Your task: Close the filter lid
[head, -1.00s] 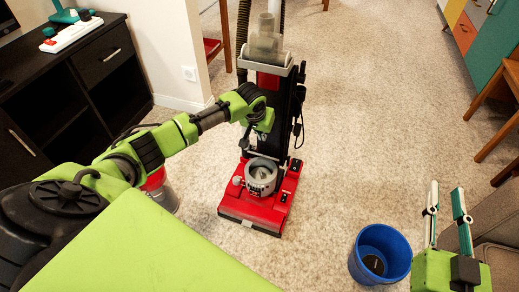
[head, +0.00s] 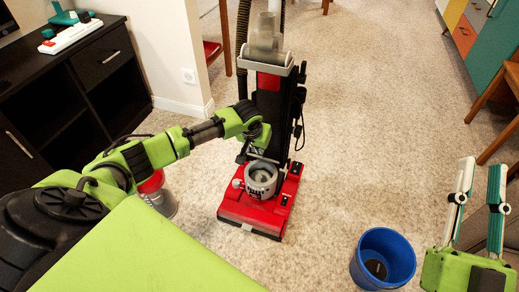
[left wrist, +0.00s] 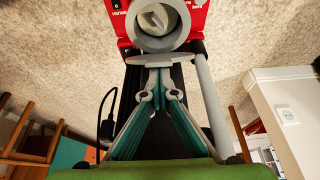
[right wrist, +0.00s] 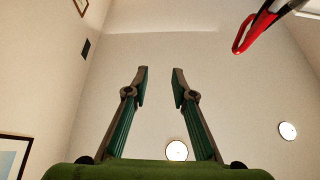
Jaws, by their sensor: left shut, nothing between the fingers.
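A red upright vacuum (head: 272,200) stands on the carpet. Its grey round filter housing (head: 262,179) sits on the red base, and its top is open in the head view. The housing also shows at the top of the left wrist view (left wrist: 160,22). A thin grey disc (left wrist: 163,60), seen nearly edge-on, appears to be the filter lid, raised off the housing. My left gripper (left wrist: 161,88) is shut and empty, with its fingertips close to this disc; I cannot tell if they touch. My right gripper (head: 482,180) is open and empty, far from the vacuum.
A blue bucket (head: 383,258) with a dark item inside stands front right. A clear container with a red top (head: 156,190) stands beside my left arm. A dark cabinet (head: 90,80) is at the left. Carpet around the vacuum's right side is clear.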

